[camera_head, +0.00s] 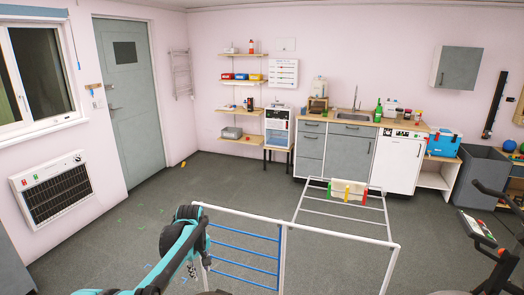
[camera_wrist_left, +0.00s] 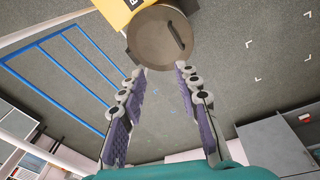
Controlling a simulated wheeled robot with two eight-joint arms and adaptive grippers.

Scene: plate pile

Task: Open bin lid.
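A round grey-brown lid with a dark bar handle (camera_wrist_left: 160,38) shows at the top of the left wrist view. The bin under it is hidden there, and I cannot make this lid out in the head view. My left gripper (camera_wrist_left: 162,72) is open, with its two fingers spread and nothing between them. Its fingertips point at the lid's near edge; whether they touch it I cannot tell. In the head view my teal left arm comes in at the bottom left, and its fingers are not clear. My right gripper is not in view.
A white drying rack with blue bars (camera_head: 244,245) stands close to my left arm, with coloured clothespins on it. A yellow object with black lettering (camera_wrist_left: 113,10) lies beside the lid. An exercise bike (camera_head: 493,225) stands at the right. Floor towards the door (camera_head: 130,100) is mostly clear.

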